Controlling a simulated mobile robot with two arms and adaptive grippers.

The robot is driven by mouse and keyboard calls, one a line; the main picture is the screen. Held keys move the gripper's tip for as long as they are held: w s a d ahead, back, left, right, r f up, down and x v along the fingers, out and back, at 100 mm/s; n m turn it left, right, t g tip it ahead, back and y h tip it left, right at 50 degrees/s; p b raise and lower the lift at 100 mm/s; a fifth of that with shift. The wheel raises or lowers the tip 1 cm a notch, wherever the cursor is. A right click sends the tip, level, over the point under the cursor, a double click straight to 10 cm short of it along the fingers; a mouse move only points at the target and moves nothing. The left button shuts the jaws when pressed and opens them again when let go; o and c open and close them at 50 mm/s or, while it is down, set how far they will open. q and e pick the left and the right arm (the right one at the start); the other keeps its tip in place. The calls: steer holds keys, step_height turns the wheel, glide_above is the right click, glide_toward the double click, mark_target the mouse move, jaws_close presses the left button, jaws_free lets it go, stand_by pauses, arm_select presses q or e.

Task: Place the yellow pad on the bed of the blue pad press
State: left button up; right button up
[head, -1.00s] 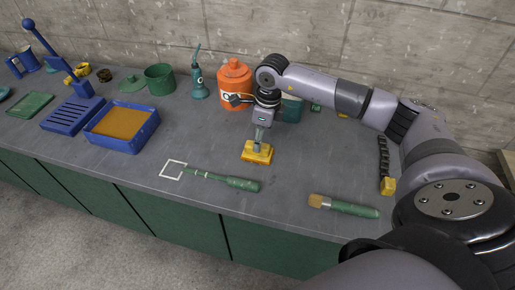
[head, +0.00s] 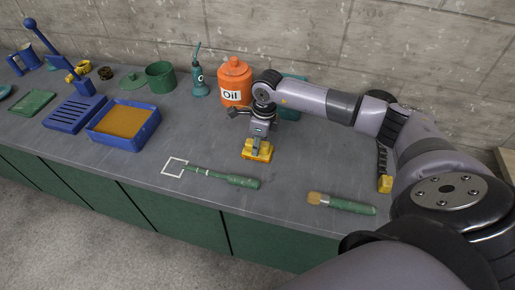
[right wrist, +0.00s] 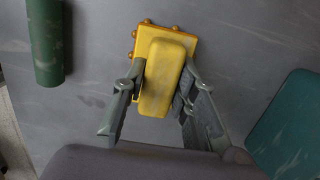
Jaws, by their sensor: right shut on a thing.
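The yellow pad (head: 257,154) is on or just above the grey bench, in front of the orange oil can; I cannot tell whether it touches the bench. It has a raised yellow grip block (right wrist: 163,80) on a wider plate with small knobs along its edge. My right gripper (head: 257,143) is shut on the yellow pad, with a finger on each side of the block in the right wrist view (right wrist: 159,98). The blue pad press (head: 72,114) stands at the far left, its slotted bed empty and its knobbed lever raised. My left gripper is not in view.
A blue tray (head: 148,131) with an orange-brown filling stands between the press and my gripper. The oil can (head: 236,82) and a green pot (head: 160,76) stand behind. A green-handled scraper (head: 225,178) and a brush (head: 341,203) lie in front.

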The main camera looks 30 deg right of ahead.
jaws_close()
steer(key=shift+r, duration=0.1)
